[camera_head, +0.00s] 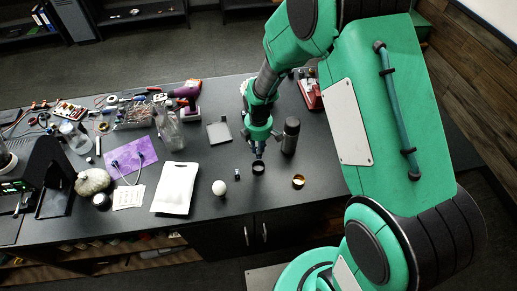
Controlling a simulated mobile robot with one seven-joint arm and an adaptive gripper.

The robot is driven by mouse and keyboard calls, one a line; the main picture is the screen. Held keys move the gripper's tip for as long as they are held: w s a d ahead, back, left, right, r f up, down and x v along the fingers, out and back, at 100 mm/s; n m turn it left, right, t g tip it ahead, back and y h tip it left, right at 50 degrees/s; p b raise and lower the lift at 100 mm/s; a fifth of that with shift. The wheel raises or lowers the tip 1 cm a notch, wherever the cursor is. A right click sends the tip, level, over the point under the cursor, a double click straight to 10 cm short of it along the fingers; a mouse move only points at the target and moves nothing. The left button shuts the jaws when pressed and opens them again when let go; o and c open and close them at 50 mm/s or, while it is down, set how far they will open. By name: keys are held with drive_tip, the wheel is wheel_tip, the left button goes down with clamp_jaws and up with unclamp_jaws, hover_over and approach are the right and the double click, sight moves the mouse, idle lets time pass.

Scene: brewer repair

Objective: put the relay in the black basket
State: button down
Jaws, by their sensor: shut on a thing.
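My gripper (258,152) points down over the worktop, right of centre. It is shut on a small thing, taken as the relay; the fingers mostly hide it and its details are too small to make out. The black basket (258,169) is a small round dark cup on the worktop, directly below the fingertips in the picture. I cannot tell whether the held thing touches the basket or is just above it.
Left of the basket, a small blue-and-white part (237,174) and a white ball (219,187) lie on the worktop (225,210). A gold-rimmed round basket (298,181) lies to the right. A dark cylinder (290,136) stands close to my gripper's right. A white pouch (175,187) lies left.

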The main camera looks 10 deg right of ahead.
drive_tip(key=b, duration=0.5)
hover_over(259, 168)
drive_tip(key=shift+s+a+f, duration=0.1)
drive_tip(key=shift+f, duration=4.65)
drive_tip(key=c, duration=1.5)
unclamp_jaws()
drive_tip(key=shift+r+p, duration=0.15)
drive_tip(key=shift+p, duration=0.2)
drive_tip(key=shift+r+p, duration=1.65)
drive_tip(key=shift+r, duration=1.7)
drive_tip(key=shift+r, duration=0.1)
